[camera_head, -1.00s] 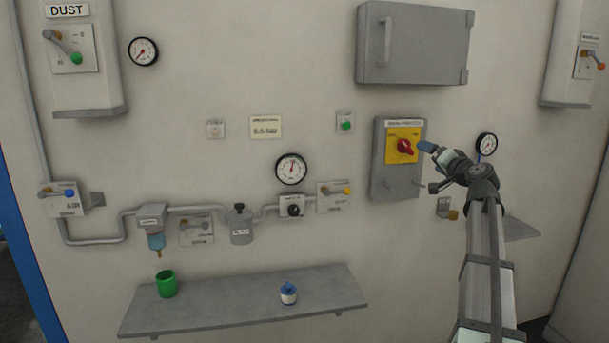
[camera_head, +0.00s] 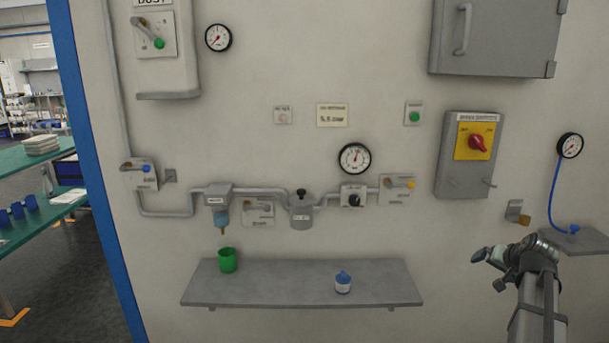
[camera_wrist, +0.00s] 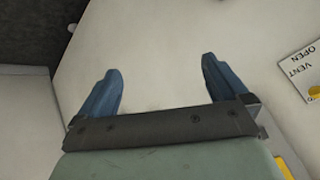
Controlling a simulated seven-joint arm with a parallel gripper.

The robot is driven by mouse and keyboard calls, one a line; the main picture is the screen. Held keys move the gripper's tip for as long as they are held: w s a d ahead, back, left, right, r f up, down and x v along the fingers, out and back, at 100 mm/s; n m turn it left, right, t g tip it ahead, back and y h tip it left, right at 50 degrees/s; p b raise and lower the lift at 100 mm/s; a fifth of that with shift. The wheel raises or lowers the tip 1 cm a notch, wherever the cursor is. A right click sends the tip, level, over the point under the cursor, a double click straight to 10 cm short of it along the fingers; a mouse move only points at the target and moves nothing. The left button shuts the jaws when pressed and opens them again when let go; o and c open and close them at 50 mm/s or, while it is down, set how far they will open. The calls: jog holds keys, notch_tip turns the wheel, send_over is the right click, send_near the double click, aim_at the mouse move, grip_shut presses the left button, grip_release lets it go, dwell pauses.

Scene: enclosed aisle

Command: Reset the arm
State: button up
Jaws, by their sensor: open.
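My gripper (camera_head: 481,256) is at the lower right in the head view, below the grey switch box (camera_head: 466,180) with its red knob on a yellow plate. It is clear of the box and points left. In the wrist view my gripper (camera_wrist: 160,90) shows two blue fingers spread wide with nothing between them. Pale wall or panel surface lies beyond the fingers. A plate marked VENT OPEN (camera_wrist: 302,72) shows at the right edge of the wrist view.
A small ledge (camera_head: 585,241) with a blue hose is right of my arm. Green workbenches (camera_head: 30,215) stand at far left.

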jog(key=s+a+f+n+g, duration=0.1)
jog(key=s+a+f+g, duration=0.3)
jog(key=f, duration=0.8)
jog(key=s+a+f+n+g+y, duration=0.1)
jog(key=s+a+f, duration=0.55)
jog(key=f, duration=0.45)
jog(key=s+a+f+g, duration=0.3)
jog(key=s+a+f, duration=0.25)
jog(key=f, duration=0.65)
jog(key=s+a+f+n+g, duration=0.1)
jog(key=s+a+f+g, duration=0.1)
jog(key=s+a+f, duration=0.4)
jog(key=s+a+f+n+g, duration=0.2)
jog(key=s+a+f, duration=0.5)
jog(key=s, duration=0.6)
jog(key=s+a+f+n+g, duration=0.2)
jog(key=s+a+f+g, duration=0.1)
jog(key=s+a+f, duration=0.4)
jog(key=s+f, duration=0.1)
jog(key=s, duration=0.2)
jog(key=shift+s+a, duration=0.25)
jog(key=shift+s, duration=0.05)
